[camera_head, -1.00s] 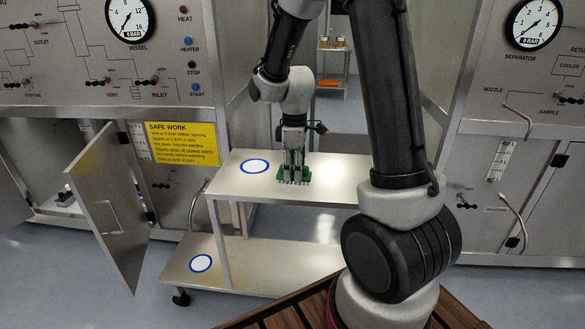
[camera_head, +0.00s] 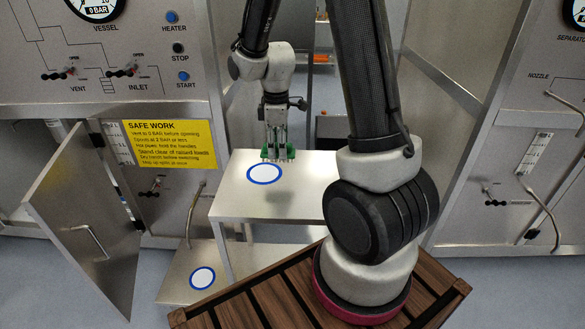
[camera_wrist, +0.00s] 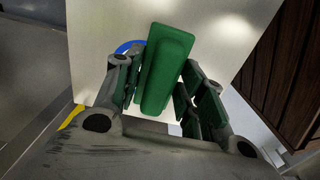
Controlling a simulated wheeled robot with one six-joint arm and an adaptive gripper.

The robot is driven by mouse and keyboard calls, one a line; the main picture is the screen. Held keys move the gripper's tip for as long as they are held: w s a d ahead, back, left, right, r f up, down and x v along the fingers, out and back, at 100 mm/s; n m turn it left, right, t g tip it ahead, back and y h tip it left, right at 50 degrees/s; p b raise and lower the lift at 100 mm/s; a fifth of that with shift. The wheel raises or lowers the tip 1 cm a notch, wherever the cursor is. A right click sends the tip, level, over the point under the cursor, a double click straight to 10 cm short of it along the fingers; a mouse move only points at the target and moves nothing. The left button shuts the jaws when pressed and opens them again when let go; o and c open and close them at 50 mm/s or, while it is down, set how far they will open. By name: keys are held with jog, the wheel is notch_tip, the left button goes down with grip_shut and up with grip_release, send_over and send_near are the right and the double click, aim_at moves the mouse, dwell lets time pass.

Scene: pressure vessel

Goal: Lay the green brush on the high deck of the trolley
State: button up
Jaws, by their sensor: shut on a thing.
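My gripper (camera_head: 278,143) is shut on the green brush (camera_head: 287,154), bristles down, over the far part of the trolley's high deck (camera_head: 305,200). In the wrist view the green brush (camera_wrist: 168,68) lies between my fingers (camera_wrist: 158,95), with the pale deck (camera_wrist: 100,40) behind it. The blue-ringed white disc (camera_head: 264,173) on the high deck is just below and nearer than the brush in the head view. I cannot tell whether the bristles touch the deck. The trolley's low deck (camera_head: 195,268) has another blue-ringed white disc (camera_head: 202,278).
An open cabinet door (camera_head: 90,225) stands left of the trolley. Panels with gauges and valves rise on both sides, with a yellow safety sign (camera_head: 165,146) on the left one. The high deck has nothing else visible on it; its right part is hidden by my arm.

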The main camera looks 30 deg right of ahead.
aim_at(278, 144)
jog(key=shift+f, duration=3.6)
jog(key=shift+f, duration=0.1)
jog(key=o, duration=1)
notch_tip(278, 144, up, 12)
jog(key=shift+r, duration=0.1)
jog(key=s+r+m+t, duration=0.1)
jog(key=s+r+m, duration=0.2)
jog(key=s+r, duration=0.2)
jog(key=s+d+r+m+t, duration=0.1)
jog(key=s+r+m, duration=0.3)
jog(key=s, duration=0.4)
jog(key=s+r+m+t, duration=0.2)
jog(key=s+r+m, duration=0.2)
jog(key=s+r, duration=0.2)
jog(key=shift+s+d+r, duration=0.15)
jog(key=shift+s+d, duration=0.05)
jog(key=shift+s, duration=0.65)
